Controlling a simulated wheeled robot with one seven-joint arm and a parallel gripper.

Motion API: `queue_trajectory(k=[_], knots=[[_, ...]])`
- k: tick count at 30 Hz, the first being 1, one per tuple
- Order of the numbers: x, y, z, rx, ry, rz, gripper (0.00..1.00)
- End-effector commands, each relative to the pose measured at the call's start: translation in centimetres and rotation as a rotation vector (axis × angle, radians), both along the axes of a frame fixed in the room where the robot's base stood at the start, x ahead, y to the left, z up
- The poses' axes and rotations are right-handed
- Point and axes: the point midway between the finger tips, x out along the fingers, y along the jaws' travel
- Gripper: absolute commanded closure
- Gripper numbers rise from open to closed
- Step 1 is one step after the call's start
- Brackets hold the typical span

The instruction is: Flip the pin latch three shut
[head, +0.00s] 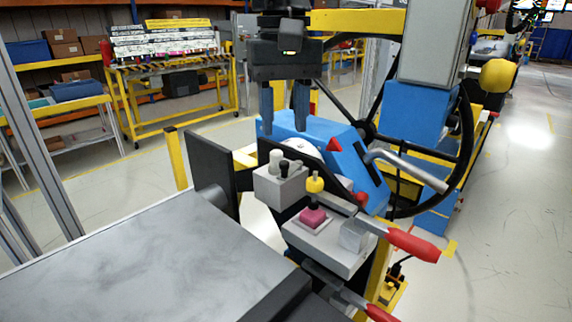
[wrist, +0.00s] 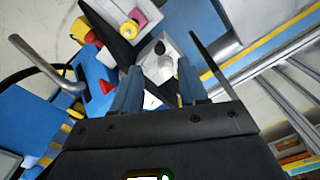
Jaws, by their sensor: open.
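The dashboard module (head: 325,150) has blue housings, black plates and grey blocks. I cannot tell which of its fittings is pin latch three. A grey block (head: 280,185) carries a white knob (head: 276,157) and a black knob (head: 284,168). My gripper (head: 284,126) is open and points down above the blue housing, behind the knobs. In the wrist view my gripper (wrist: 160,70) shows empty fingers, with a grey block and its knob (wrist: 160,47) just beyond them.
A red-handled lever (head: 412,244) sticks out at the right, and a bent metal bar (head: 408,170) stands above it. A large black wheel (head: 465,150) is behind. A grey tabletop (head: 150,265) lies at front left, with a black upright plate (head: 212,185) at its edge.

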Motion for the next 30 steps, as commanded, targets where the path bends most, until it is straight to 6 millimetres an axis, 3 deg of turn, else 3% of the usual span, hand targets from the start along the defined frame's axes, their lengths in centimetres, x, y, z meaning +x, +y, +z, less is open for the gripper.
queue_trajectory(k=[16, 28, 30], knots=[[0.0, 0.0, -6.7, -0.001, 0.001, 0.001, 0.57], [-0.1, 0.0, -7.6, 0.0, -0.001, 0.0, 0.57], [-0.1, 0.0, -7.6, 0.0, -0.001, 0.0, 0.63]])
